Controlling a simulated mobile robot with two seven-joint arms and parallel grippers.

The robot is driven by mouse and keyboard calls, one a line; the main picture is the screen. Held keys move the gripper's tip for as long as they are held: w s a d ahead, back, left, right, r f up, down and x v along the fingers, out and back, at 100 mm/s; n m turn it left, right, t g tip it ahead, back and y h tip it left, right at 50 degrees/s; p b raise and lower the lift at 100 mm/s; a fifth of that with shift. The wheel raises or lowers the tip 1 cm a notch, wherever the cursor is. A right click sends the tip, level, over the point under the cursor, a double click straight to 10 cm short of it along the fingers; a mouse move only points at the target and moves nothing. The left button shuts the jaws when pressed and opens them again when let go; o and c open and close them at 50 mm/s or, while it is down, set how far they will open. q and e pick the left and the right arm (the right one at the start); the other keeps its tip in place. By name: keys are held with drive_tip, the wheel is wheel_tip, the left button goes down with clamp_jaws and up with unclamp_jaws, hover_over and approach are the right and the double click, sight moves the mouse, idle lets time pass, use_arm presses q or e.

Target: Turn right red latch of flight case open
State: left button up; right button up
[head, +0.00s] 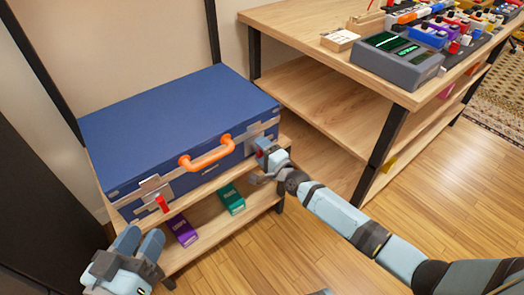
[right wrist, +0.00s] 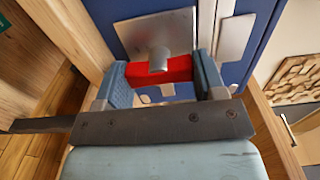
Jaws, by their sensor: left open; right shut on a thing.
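The blue flight case (head: 175,105) lies closed on a low wooden shelf, with an orange handle (head: 206,153) on its front. The left red latch (head: 162,203) hangs on the left metal plate. My right gripper (head: 270,155) is at the right end of the case front. In the right wrist view my right gripper (right wrist: 165,80) has its fingers on both sides of the right red latch (right wrist: 178,69), shut on it. The latch's metal plate (right wrist: 155,32) is behind it. My left gripper (head: 140,245) is open and empty, in front of the case's left corner.
A purple box (head: 182,230) and a teal box (head: 231,199) stand on the lower shelf. A wooden table (head: 300,25) with effect pedals (head: 398,58) is at the right, and its dark leg (head: 380,150) is near my right arm. The wooden floor in front is clear.

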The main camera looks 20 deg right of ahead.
drive_tip(key=o, duration=0.9)
drive_tip(key=shift+s, duration=0.1)
